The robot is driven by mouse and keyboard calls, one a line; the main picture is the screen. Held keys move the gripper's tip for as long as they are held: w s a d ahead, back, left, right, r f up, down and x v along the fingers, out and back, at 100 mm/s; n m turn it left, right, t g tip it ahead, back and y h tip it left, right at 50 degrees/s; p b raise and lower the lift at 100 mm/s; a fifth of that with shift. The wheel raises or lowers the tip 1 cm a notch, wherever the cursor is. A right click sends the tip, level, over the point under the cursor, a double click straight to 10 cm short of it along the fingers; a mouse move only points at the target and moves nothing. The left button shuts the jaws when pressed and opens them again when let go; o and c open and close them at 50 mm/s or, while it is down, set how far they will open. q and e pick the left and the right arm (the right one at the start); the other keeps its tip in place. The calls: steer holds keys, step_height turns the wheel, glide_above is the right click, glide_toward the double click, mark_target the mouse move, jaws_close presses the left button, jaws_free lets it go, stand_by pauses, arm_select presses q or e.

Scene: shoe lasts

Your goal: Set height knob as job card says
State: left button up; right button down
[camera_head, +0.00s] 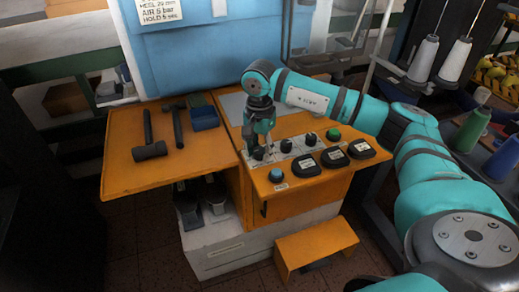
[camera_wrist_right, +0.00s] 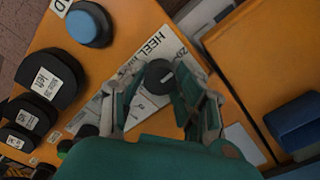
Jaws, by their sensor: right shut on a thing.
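The orange machine panel (camera_head: 322,185) carries a row of black knobs on a white scale strip. My right gripper (camera_head: 259,140) points down at the leftmost knob (camera_head: 258,153). In the right wrist view, the gripper (camera_wrist_right: 162,100) has its fingers on either side of this black knob (camera_wrist_right: 158,77), shut on it. The strip beside it reads "HEEL" (camera_wrist_right: 150,48); the rest of the wording and the pointer setting are partly hidden. The job card (camera_head: 160,11) on the blue panel seems to read heel 20 mm, air 5 bar, hold 6 sec. My left gripper is not in view.
Two other knobs (camera_head: 286,146) (camera_head: 310,139) and a green button (camera_head: 333,134) stand to the right. A blue button (camera_head: 276,175) and several labelled black pieces (camera_head: 306,166) sit in front. Hammers (camera_head: 150,149) and a blue box (camera_head: 205,118) lie on the left orange shelf (camera_head: 125,178).

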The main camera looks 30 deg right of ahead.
mark_target(259, 150)
steer(key=c, duration=0.9)
jaws_free()
steer(key=shift+c, duration=0.2)
steer(key=shift+r, duration=0.1)
step_height(259, 150, up, 12)
